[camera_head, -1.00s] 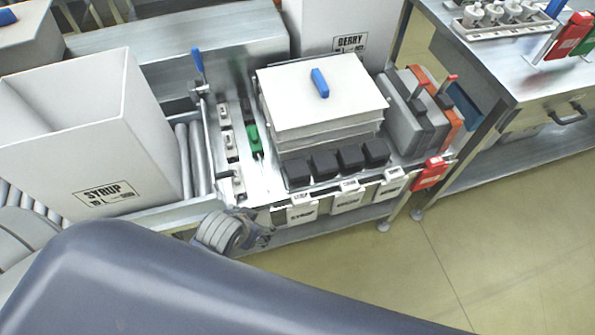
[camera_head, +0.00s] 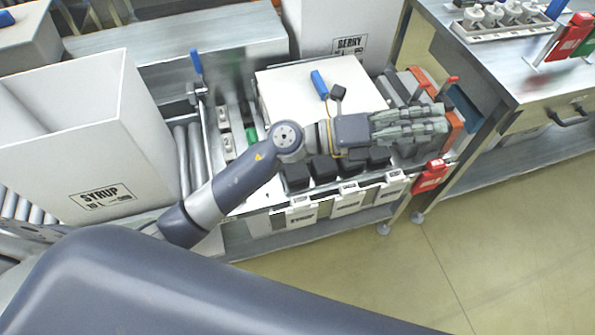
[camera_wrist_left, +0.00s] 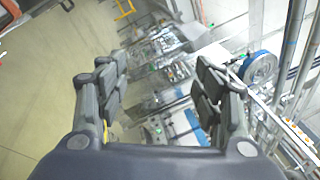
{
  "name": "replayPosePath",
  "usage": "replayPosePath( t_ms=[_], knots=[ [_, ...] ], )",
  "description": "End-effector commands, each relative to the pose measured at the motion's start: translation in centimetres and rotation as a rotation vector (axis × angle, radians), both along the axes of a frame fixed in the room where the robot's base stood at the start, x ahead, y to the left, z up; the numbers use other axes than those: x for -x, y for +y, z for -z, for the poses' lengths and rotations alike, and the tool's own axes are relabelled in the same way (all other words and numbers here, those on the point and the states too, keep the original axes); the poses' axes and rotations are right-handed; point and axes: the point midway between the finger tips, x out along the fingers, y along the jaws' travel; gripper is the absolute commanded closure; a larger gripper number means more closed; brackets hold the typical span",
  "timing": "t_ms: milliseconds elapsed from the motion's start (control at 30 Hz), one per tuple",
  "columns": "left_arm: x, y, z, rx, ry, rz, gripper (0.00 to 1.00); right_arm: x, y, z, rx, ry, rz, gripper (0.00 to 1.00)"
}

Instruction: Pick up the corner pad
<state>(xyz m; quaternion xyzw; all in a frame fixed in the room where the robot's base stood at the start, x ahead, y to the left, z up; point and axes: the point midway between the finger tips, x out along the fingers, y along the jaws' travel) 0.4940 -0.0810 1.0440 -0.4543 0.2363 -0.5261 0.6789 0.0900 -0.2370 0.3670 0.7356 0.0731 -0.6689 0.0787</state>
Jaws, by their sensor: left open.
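Several black blocks, which look like the corner pads (camera_head: 297,175), stand in a row along the front edge of the metal bench. My left gripper (camera_head: 438,124) reaches in from the left and points right, in front of and above the white stack of sheets. Its fingers overlap the grey and orange upright panels in the head view, and the wrist partly covers the row of pads. In the left wrist view the two fingers (camera_wrist_left: 162,70) are spread apart with nothing between them. No pad shows clearly in that view. My right gripper is not in view.
A white open box marked SYRUP (camera_head: 105,150) stands on rollers at the left. A white stack with a blue handle (camera_head: 320,85) sits behind the pads. Labelled bins (camera_head: 348,200) hang along the front edge, with a red tag (camera_head: 430,177) at the right. Clear floor lies in front.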

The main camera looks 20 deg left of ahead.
Motion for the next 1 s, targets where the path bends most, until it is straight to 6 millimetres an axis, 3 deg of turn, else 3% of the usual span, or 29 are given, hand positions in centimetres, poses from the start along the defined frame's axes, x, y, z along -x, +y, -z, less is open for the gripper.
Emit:
replayPosePath(
  t_ms=[67,167,267,400,500,600,700,833,1000],
  knots=[
    [1.1,-1.2,2.9,-0.2,-0.097,0.115,0.38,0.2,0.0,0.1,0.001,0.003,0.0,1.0],
    [2.1,-1.1,7.6,-0.47,-0.191,0.253,0.38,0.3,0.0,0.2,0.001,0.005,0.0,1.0],
    [1.9,1.3,12.4,-0.758,-0.251,0.37,0.38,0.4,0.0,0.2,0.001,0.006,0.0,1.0],
    [0.3,7.8,17.4,-1.157,-0.265,0.496,0.38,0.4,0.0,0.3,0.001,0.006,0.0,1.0],
    [-1.1,13.0,19.0,-1.4,-0.233,0.55,0.38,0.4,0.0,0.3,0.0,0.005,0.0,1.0],
    [-2.1,17.4,19.3,-1.583,-0.186,0.578,0.38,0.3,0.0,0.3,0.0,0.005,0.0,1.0],
    [-2.7,20.3,19.0,-1.699,-0.145,0.593,0.38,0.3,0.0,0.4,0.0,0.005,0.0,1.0],
    [-2.9,21.9,19.4,-1.761,-0.111,0.602,0.38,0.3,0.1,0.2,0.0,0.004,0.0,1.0],
    [-2.8,22.1,22.1,-1.766,-0.108,0.604,0.38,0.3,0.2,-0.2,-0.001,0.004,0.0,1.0]
  ],
)
